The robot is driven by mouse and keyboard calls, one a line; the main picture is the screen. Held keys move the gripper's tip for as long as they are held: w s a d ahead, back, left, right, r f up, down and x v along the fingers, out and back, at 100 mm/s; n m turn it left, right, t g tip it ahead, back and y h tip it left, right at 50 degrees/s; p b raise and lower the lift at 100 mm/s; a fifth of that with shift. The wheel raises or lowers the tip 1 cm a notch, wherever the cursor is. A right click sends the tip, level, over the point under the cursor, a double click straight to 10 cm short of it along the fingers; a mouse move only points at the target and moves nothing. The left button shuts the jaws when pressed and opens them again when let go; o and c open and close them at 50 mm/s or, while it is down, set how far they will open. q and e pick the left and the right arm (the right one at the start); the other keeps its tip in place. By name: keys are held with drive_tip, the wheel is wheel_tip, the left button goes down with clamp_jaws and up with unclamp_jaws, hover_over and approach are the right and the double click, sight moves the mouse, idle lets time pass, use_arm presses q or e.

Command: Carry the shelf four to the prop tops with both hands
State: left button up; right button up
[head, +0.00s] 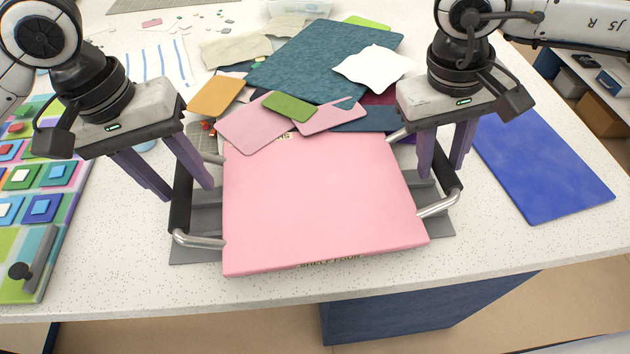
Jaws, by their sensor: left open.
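The pink shelf four (318,200) lies flat near the front of the speckled worktop, its name printed along the front edge. A dark bar handle with metal ends stands out on each side: the left handle (181,200) and the right handle (455,187). My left gripper (184,190) is open, pointing down, its fingers apart at the left handle. My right gripper (442,172) also points down at the right handle, its fingers apart with the bar running between or just behind them; contact cannot be seen. I see no prop tops.
A grey mat (192,252) lies under the shelf. Coloured glass sheets, including a large teal one (325,58), pile up behind it. A blue sheet (545,170) lies right, a board of coloured tiles (60,225) left. The worktop's front edge is close to the shelf.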

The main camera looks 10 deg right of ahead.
use_arm(q)
drive_tip(key=shift+d+f, duration=0.15)
drive_tip(key=shift+f, duration=0.55)
use_arm(e)
drive_tip(key=shift+d+f, duration=0.15)
drive_tip(key=shift+f, duration=0.55)
use_arm(q)
drive_tip(key=c, duration=0.8)
use_arm(e)
clamp_jaws()
use_arm(q)
clamp_jaws()
drive_tip(key=shift+r, duration=0.15)
use_arm(e)
drive_tip(key=shift+r, duration=0.1)
